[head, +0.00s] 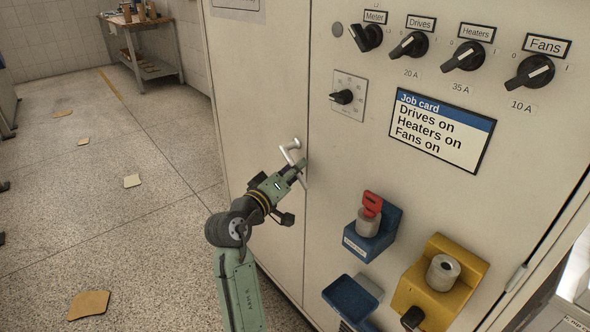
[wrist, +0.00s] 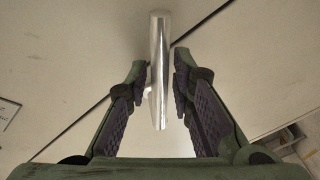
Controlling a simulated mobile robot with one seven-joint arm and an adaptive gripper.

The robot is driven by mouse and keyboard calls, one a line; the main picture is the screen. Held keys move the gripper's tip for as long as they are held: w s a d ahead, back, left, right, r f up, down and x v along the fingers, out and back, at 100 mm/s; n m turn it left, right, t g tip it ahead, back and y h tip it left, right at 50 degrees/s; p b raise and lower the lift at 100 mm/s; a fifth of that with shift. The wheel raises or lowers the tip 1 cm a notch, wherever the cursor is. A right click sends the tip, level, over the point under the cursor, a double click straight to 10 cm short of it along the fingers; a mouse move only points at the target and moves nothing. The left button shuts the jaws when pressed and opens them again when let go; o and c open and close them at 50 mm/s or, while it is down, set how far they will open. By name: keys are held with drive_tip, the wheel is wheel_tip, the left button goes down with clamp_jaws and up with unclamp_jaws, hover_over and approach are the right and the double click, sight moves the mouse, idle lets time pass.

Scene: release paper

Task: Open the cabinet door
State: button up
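The cabinet's left door (head: 262,105) is a plain cream panel and looks closed, with a dark seam (head: 308,90) along its right edge. A silver door handle (head: 290,150) sticks out near that seam. My gripper (head: 298,168) is at the handle in the head view. In the wrist view, the bright metal handle (wrist: 158,70) stands between the two open fingers of my gripper (wrist: 160,90). A gap shows on the right side; the left finger is very close to the handle, and I cannot tell whether it touches.
The right panel carries several black knobs (head: 463,56), a job card (head: 440,130), a blue holder (head: 372,240) with a red-tagged key, and a yellow block (head: 452,285). Open floor (head: 140,220) with scattered sheets lies left of the cabinet. A workbench (head: 140,40) stands behind.

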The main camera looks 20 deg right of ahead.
clamp_jaws()
idle(0.6)
